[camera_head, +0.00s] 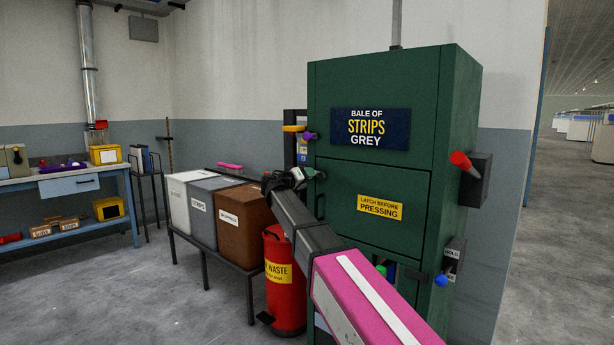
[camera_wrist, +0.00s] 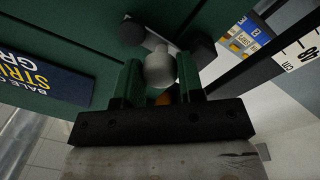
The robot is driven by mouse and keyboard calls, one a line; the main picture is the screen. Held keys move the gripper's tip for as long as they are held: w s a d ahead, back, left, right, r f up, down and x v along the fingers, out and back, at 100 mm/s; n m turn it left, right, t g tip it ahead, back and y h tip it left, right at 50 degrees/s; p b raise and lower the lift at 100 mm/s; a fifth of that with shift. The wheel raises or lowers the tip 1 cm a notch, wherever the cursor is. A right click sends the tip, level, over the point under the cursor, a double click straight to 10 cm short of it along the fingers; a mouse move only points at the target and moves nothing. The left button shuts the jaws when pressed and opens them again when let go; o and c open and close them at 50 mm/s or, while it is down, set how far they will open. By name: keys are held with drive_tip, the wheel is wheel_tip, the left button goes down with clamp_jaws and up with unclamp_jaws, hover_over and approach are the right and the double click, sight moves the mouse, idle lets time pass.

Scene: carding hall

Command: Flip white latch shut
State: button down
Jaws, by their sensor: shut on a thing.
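The white latch shows in the wrist view as a pale round knob (camera_wrist: 160,66) on a dark arm, at the left edge of the green press (camera_head: 374,185). My gripper (camera_wrist: 160,82) is shut on this knob, with one green finger on each side of it. In the head view my gripper (camera_head: 308,176) is at the press's left front edge, beside the door. There the gripper hides most of the latch, and I cannot tell how far it is turned.
A purple knob (camera_head: 309,136) and a yellow handle (camera_head: 293,128) sit just above my gripper. A red waste bin (camera_head: 284,285) stands below my arm. Lidded boxes, the brown one (camera_head: 243,210) nearest, stand to the left. A red-ended lever (camera_head: 461,161) is on the press's right side.

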drive_tip(key=shift+f+n, duration=0.2)
drive_tip(key=shift+n, duration=0.4)
drive_tip(key=c, duration=0.7)
unclamp_jaws()
drive_tip(key=shift+c, duration=0.2)
drive_tip(key=shift+s, duration=0.1)
drive_tip(key=v, duration=1)
drive_tip(key=shift+s+a, duration=0.25)
drive_tip(key=shift+f, duration=0.1)
